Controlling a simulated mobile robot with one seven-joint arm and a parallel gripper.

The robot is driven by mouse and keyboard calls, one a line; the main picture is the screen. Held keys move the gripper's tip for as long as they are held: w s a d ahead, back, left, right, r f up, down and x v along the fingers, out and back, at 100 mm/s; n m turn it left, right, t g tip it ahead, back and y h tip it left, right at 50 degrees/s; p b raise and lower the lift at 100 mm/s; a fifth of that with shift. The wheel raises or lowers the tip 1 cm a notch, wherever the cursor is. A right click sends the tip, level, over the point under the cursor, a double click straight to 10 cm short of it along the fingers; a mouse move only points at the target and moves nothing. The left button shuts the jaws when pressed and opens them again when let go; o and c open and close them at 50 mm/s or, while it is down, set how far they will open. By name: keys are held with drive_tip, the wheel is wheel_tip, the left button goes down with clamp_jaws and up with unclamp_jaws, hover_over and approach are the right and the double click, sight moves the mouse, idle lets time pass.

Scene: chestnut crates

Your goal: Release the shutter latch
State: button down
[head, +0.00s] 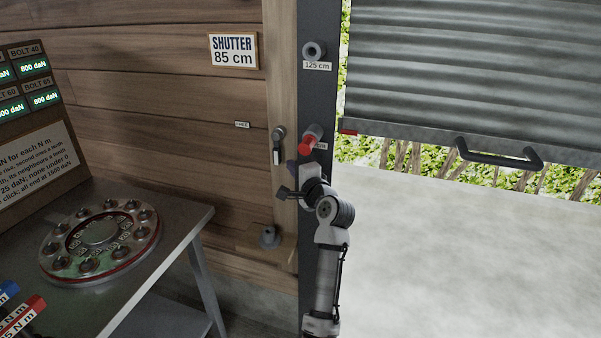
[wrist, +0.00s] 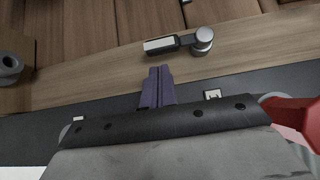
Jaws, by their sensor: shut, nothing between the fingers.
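The shutter latch (head: 278,147) is a small dark lever with a pale face on a round metal pivot, fixed to the wooden post. In the head view the lever hangs down from the pivot, and a small tag reading FREE (head: 242,125) is to its left. My gripper (head: 284,192) is just below the latch in the head view. In the wrist view, the latch (wrist: 175,43) lies just beyond the fingertips of my gripper (wrist: 158,70). The dark fingers are together, with a visible gap to the lever. The shutter (head: 460,65) is partly raised at the right.
A table (head: 160,285) with a round socket tray (head: 75,270) is at left. A sign (head: 233,51) reads SHUTTER 85 cm.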

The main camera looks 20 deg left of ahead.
sight(279, 164)
drive_tip(key=shift+x, duration=1.5)
drive_tip(key=shift+a+f+m+b, duration=0.25)
drive_tip(key=shift+a+m+b, duration=0.05)
drive_tip(key=shift+b, duration=0.15)
drive_tip(key=a+f+m+t+y+b, duration=0.1)
drive_tip(key=m+t+b, duration=0.1)
drive_tip(key=b, duration=0.2)
drive_tip(key=shift+a+f, duration=0.15)
drive_tip(key=shift+a, duration=0.25)
drive_tip(key=a+r+m+t+h+b, duration=0.2)
drive_tip(key=a+m+t+h+b, duration=0.2)
drive_tip(key=m+b, duration=0.7)
drive_tip(key=a+r+m+t+h+b, duration=0.2)
drive_tip(key=a+m+t+h+b, duration=0.2)
drive_tip(key=m+t+h+b, duration=0.3)
drive_tip(key=shift+a+r+m+t+h+b, duration=0.35)
drive_tip(key=shift+m+b, duration=1.65)
drive_tip(key=shift+b, duration=3.25)
drive_tip(key=shift+w, duration=0.15)
